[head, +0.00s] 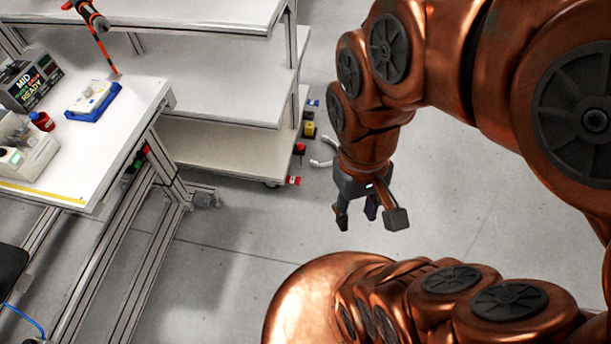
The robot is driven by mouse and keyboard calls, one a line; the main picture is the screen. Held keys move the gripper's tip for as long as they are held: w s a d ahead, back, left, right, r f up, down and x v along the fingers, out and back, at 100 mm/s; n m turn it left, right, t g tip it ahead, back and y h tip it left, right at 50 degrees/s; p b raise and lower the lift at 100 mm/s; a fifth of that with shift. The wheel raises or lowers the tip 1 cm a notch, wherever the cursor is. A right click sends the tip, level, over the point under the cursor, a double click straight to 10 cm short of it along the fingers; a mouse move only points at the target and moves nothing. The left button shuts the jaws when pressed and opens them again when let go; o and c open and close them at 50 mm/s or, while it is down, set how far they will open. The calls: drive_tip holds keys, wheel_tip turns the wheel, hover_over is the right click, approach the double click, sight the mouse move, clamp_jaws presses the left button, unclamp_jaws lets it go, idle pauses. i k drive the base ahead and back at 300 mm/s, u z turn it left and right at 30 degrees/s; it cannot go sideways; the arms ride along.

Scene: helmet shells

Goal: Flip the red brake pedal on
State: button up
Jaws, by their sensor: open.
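A small red piece on a dark base (299,149) sits low by the right end of the white shelf unit, near the floor. It looks like the red brake pedal, but it is too small to tell whether it is up or down. My gripper (368,216) hangs fingers-down over the open floor, to the right of and lower in the picture than the red piece. It is open, empty and apart from it.
A yellow and black piece (309,129) is just behind the red one. A red-and-white label (293,180) and a pale curved piece (323,153) lie nearby. The shelf unit (225,150) and white workbench (110,150) stand left. The grey floor between is clear.

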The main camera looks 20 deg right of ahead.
sight(291, 179)
drive_tip(key=z, duration=1.2)
drive_tip(key=i, duration=0.85)
drive_tip(key=u, duration=2.1)
